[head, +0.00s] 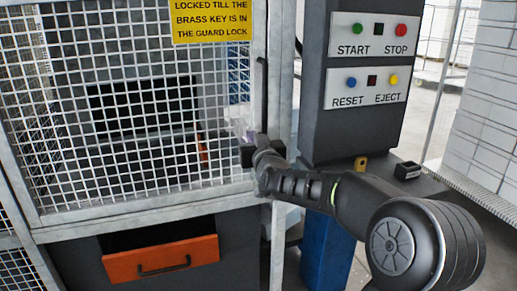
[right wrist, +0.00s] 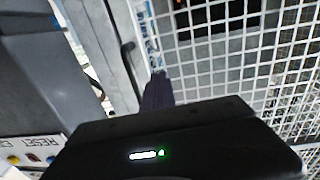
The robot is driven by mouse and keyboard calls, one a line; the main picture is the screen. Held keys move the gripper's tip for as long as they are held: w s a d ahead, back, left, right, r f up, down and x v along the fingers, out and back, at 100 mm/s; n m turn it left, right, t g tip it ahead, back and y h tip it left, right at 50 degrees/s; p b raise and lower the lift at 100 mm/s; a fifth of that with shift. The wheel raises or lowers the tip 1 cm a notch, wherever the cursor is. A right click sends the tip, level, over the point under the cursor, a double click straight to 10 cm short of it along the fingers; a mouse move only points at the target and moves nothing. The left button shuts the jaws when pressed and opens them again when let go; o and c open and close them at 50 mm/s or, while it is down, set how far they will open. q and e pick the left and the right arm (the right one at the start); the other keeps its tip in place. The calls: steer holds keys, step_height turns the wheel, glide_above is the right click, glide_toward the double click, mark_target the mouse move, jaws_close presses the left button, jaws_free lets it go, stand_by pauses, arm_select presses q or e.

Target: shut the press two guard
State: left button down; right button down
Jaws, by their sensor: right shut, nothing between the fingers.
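The press guard (head: 120,208) is a grey-framed wire mesh door on the left of the head view. It hangs in front of the dark press and fills the right of the right wrist view (right wrist: 215,45). A dark vertical handle (head: 262,95) is at its right edge and also shows in the right wrist view (right wrist: 131,65). I cannot tell whether the guard is fully shut. My right gripper (head: 247,138) is shut and empty at the mesh's lower right, below the handle; its fingers show in the right wrist view (right wrist: 157,92). Contact is unclear. My left gripper is out of view.
A dark control column (head: 350,130) with START, STOP, RESET and EJECT buttons stands right of the guard. A brass-coloured piece (head: 361,163) and a small black block (head: 407,171) sit on its ledge. An orange drawer front (head: 160,258) is below the guard. A yellow sign (head: 210,20) hangs above.

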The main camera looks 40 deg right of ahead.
steer(key=v, duration=0.5)
steer(key=shift+s+d, duration=0.1)
steer(key=shift+d, duration=0.1)
stand_by(0.3)
steer(key=a+f+g+y+p, duration=0.1)
steer(key=a+f+g+y, duration=0.15)
steer(key=a+f, duration=0.65)
steer(key=a+f+g+y+p, duration=0.1)
steer(key=a+f+g+y, duration=0.3)
steer(key=f, duration=0.8)
steer(key=a+f+y+p, duration=0.1)
steer(key=a+f, duration=0.7)
steer(key=f, duration=0.3)
steer(key=s+a+f+n+g+y+p, duration=0.2)
steer(key=s+a+f+g+y, duration=0.15)
steer(key=s+a+f, duration=0.85)
steer(key=s+a+f+g+p, duration=0.1)
steer(key=s+a+f+g, duration=0.1)
steer(key=s+a, duration=0.3)
steer(key=s+a+f+n+g+y+p, duration=0.1)
steer(key=s+a+f+g, duration=0.2)
steer(key=s, duration=0.7)
steer(key=shift+s+a+f+n+p, duration=0.3)
steer(key=shift+a+p, duration=0.1)
steer(key=shift+a, duration=0.75)
